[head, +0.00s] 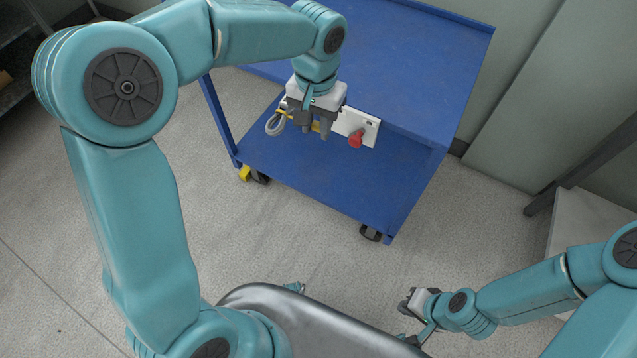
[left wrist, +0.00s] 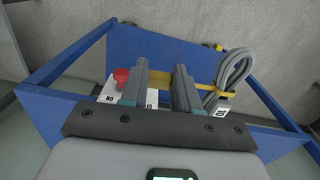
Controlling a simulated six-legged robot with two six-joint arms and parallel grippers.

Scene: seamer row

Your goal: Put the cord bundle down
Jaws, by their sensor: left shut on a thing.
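The cord bundle (head: 274,125) is a grey looped cord with a yellow strap. My left gripper (head: 315,128) is shut on the strap, in front of the blue cart (head: 390,62). In the left wrist view the yellow strap runs between the two fingers, and the grey loops of the cord bundle (left wrist: 236,72) stick out to the right with a white tag. The bundle appears clear of the lower shelf (head: 320,178). My right gripper (head: 408,318) is low at the right of the head view, apart from the cart; its fingers are too small to judge.
The cart has castors on speckled floor. A grey wall stands behind, a pale bench (head: 590,220) at right.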

